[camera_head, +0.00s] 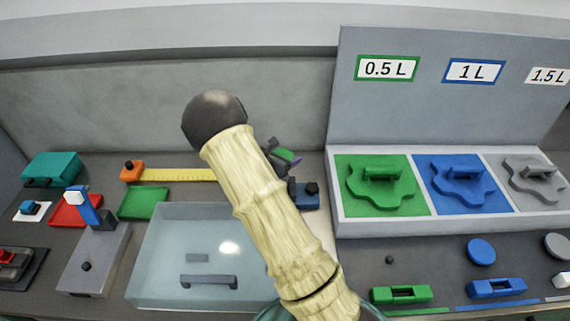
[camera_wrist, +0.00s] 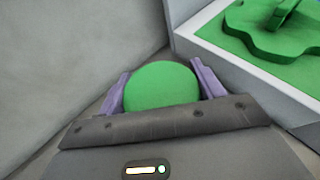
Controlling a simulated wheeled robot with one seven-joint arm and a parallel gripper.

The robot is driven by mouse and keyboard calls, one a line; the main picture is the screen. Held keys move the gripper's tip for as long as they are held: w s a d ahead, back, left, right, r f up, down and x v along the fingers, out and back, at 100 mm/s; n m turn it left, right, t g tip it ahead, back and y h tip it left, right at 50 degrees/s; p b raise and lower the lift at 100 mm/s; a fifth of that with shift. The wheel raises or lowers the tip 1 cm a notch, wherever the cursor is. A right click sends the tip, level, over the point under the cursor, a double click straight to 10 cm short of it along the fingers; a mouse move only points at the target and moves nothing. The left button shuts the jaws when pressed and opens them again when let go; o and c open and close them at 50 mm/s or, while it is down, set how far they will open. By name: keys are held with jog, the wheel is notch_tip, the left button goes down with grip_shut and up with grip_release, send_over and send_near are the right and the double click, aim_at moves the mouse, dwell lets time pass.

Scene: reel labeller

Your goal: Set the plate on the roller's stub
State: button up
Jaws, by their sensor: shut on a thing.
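A round green plate (camera_wrist: 162,85) is held between the two purple fingers of my gripper (camera_wrist: 160,72) in the wrist view. In the head view the plate (camera_head: 287,155) shows as a small green patch in my gripper (camera_head: 283,162), behind my forearm and near the back wall. My gripper is shut on the plate, above the counter. A blue block with a dark knob (camera_head: 312,188) sits below the gripper, partly hidden by my arm. I cannot tell whether that knob is the roller's stub. A small dark peg (camera_head: 389,260) stands bare at the front right.
A white-framed tray (camera_head: 338,205) with green, blue and grey shaped pieces stands to the right, backed by a labelled panel (camera_head: 420,115). A blue disc (camera_head: 481,251) and a grey disc (camera_head: 558,245) are in front. A clear lidded box (camera_head: 205,245) is left of my arm.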

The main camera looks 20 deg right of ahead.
notch_tip(320, 180, down, 3)
jog(key=shift+f+p, duration=0.15)
jog(key=shift+p, duration=0.4)
jog(key=shift+f, duration=0.45)
jog(key=shift+d, duration=0.1)
jog(key=shift+a+f+b, duration=0.2)
jog(key=shift+f+b, duration=0.1)
jog(key=shift+b, duration=0.05)
jog(key=shift+s, duration=0.1)
jog(key=shift+d+f+b, duration=0.1)
jog(key=shift+f+b, duration=0.2)
jog(key=shift+b, duration=0.05)
jog(key=o, duration=1)
